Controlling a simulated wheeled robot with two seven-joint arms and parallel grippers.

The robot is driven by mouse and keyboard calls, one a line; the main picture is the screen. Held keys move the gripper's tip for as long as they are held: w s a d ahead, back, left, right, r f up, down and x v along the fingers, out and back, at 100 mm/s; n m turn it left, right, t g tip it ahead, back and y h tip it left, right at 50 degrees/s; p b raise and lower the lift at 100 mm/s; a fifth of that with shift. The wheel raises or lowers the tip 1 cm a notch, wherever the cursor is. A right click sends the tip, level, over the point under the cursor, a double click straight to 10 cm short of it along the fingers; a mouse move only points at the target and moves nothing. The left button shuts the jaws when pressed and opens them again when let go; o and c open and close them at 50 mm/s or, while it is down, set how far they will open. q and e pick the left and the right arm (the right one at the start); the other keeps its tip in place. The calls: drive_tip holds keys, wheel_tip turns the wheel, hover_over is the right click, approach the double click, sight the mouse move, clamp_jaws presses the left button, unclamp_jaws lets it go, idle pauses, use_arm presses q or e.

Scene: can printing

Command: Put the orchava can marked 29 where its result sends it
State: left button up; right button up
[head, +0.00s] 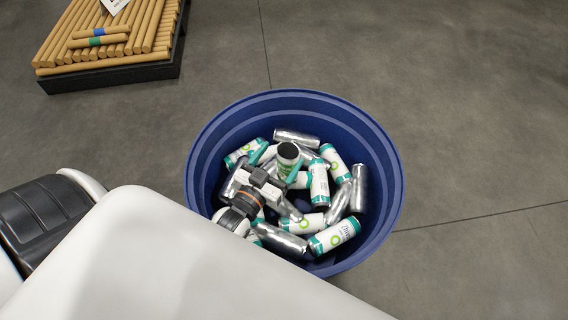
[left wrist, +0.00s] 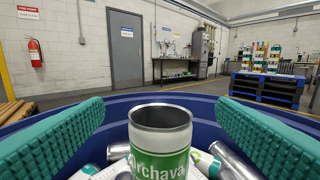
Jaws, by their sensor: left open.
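An open-topped white and green can lettered "rchava" (left wrist: 160,140) stands upright between the teal finger pads of my left gripper in the left wrist view. Clear gaps show on both sides of it, so the open fingers are around it without touching. No number shows on its visible side. In the head view the can (head: 289,151) is inside the blue bin (head: 393,190), above a pile of cans, with my left gripper (head: 279,163) beside it. The gripper reaches down within the bin's rim. My right gripper is out of view.
Several white-green and plain silver cans (head: 358,188) lie jumbled in the bin. A dark pallet with wooden rollers (head: 120,60) lies on the floor at upper left. A blue pallet (left wrist: 266,88) bearing stacked cans stands farther back. The floor right of the bin is clear.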

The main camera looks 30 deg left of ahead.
use_arm(q)
drive_tip(key=s, duration=0.7)
drive_tip(key=shift+s, duration=0.35)
drive_tip(key=shift+a, duration=0.1)
